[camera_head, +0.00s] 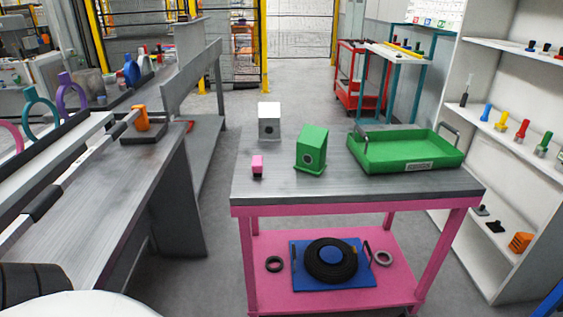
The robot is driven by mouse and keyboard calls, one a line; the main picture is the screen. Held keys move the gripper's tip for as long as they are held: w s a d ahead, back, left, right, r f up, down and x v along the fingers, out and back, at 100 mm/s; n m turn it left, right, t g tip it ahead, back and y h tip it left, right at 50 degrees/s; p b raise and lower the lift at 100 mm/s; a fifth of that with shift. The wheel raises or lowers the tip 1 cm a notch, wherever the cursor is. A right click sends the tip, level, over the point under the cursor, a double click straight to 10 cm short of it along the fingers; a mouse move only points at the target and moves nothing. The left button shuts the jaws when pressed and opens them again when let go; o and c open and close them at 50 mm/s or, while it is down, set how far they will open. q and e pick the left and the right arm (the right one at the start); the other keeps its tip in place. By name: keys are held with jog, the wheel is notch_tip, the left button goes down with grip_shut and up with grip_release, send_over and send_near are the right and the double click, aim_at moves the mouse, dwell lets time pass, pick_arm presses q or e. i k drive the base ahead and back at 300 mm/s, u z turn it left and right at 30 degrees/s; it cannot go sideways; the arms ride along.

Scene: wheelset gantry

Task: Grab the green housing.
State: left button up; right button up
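The green housing (311,149) stands upright on the grey top of the pink cart (285,186), near its middle. It is box-shaped with a sloped top and a dark round hole in its front face. A white housing (269,121) of similar form stands behind and to the left of it. Neither of my grippers shows in the head view, and nothing touches the green housing.
The cart's lower shelf holds a blue plate with a black wheel (330,261) and rings. A grey workbench (120,185) runs along the left, with an orange part (141,117) on it. White shelves (480,130) stand at the right. The cart top's front strip is clear.

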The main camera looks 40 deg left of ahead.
aim_at(311, 146)
jog(key=z, duration=0.05)
jog(key=k, duration=0.1)
jog(key=u, duration=1.45)
